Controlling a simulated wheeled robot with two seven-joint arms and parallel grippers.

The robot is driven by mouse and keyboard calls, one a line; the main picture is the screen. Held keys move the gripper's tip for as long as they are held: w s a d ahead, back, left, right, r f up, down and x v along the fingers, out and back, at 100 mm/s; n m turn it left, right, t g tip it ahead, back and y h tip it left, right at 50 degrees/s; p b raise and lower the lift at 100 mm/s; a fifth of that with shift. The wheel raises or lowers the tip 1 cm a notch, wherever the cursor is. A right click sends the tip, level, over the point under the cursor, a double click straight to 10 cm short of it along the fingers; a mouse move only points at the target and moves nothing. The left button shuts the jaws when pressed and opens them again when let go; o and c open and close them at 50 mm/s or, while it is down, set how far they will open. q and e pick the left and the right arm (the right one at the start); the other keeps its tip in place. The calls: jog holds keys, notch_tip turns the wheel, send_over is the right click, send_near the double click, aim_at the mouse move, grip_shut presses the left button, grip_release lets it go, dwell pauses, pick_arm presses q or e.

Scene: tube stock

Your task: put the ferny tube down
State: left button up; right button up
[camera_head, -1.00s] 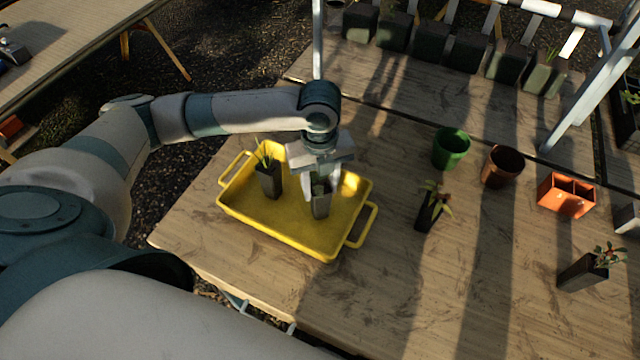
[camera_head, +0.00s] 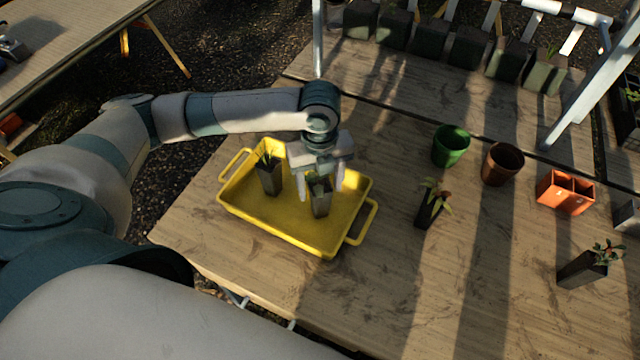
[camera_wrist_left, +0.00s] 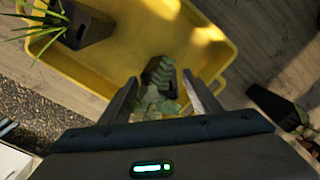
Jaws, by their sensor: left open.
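The ferny tube (camera_head: 321,206), a dark square pot with green leaves, stands in the yellow tray (camera_head: 285,236), right of its middle. In the left wrist view its leaves (camera_wrist_left: 157,92) show between the fingers. My left gripper (camera_head: 321,193) is open, pointing down, with a finger on each side of the tube and gaps beside it. A second tube (camera_head: 269,181) with spiky, grassy leaves stands in the tray to the left. It also shows at the top left of the left wrist view (camera_wrist_left: 88,30). My right gripper is not in view.
On the table right of the tray stand a dark tube with a reddish-green plant (camera_head: 428,212), a green pot (camera_head: 451,147), a brown pot (camera_head: 502,164) and an orange divided container (camera_head: 566,194). Another planted tube (camera_head: 582,270) is at far right. Several dark pots line the back.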

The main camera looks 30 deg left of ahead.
pick_arm(q)
jog(key=shift+r, duration=0.65)
notch_tip(320, 180, up, 11)
jog(key=b, duration=0.2)
jog(key=shift+b, duration=0.3)
jog(key=shift+f, duration=0.15)
